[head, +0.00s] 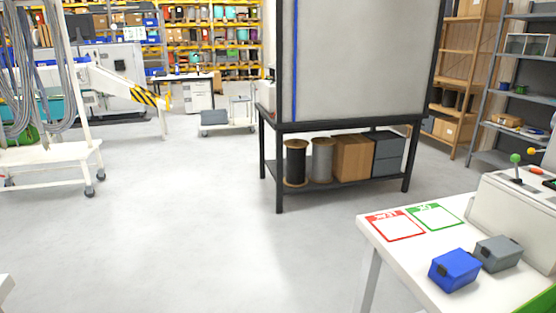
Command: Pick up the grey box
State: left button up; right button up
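A small grey box (498,253) sits on a white table (420,263) at the lower right of the head view. It has a dark latch on its front side. A blue box (455,270) of like shape stands just to its left and nearer to me. Behind the grey box stands a pale control console (515,222). Neither of my grippers shows in this view.
A red-bordered card (397,225) and a green-bordered card (434,216) lie on the table. A black-framed bench (345,184) with reels and boxes on its shelf stands beyond. A wheeled white rack (50,155) is at left. The floor between is clear.

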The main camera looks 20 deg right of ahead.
aim_at(492, 265)
jog(key=i+z, duration=0.45)
jog(key=i+j+z, duration=0.2)
jog(key=i+z, duration=0.15)
jog(key=z, duration=0.15)
jog(key=i+j+z, duration=0.3)
jog(key=z, duration=0.15)
jog(key=i+j+z, duration=0.3)
jog(key=j+z, duration=0.2)
jog(key=l, duration=0.1)
